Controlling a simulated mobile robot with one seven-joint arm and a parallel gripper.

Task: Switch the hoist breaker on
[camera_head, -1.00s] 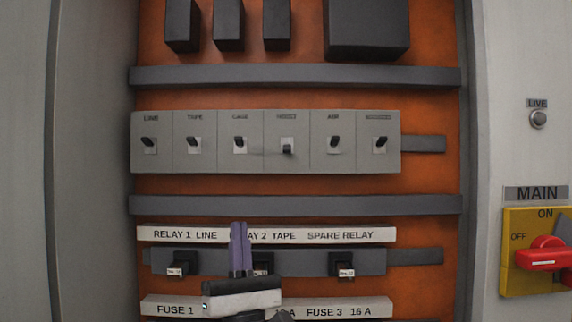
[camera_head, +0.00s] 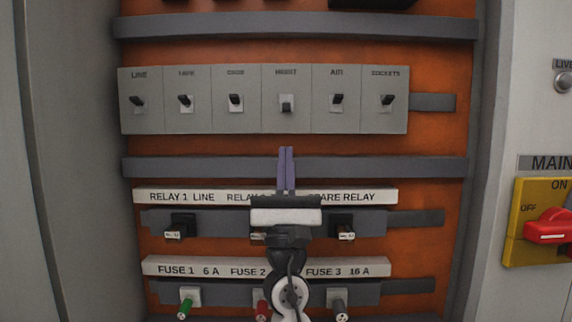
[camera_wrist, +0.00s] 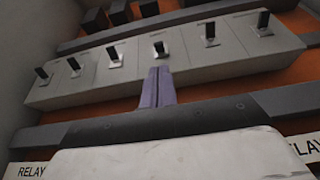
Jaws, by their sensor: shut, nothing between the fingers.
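The hoist breaker (camera_head: 286,103) is in the grey breaker row, fourth from the left, labelled HOIST. In the wrist view the hoist toggle (camera_wrist: 160,48) shows just beyond my fingertips. My gripper (camera_head: 286,150) is shut and empty, its purple fingers pointing up. In the head view its tips are below the breaker row, in front of the grey rail. It also shows in the wrist view (camera_wrist: 158,72). The fingers look apart from the toggle; the exact depth gap is hard to tell.
The neighbouring CAGE toggle (camera_head: 236,102) and AIR toggle (camera_head: 338,99) sit on either side. Below are the relay row (camera_head: 182,224) and fuse row (camera_head: 188,300), partly hidden by my arm. A red main switch (camera_head: 548,228) on a yellow plate is at the right.

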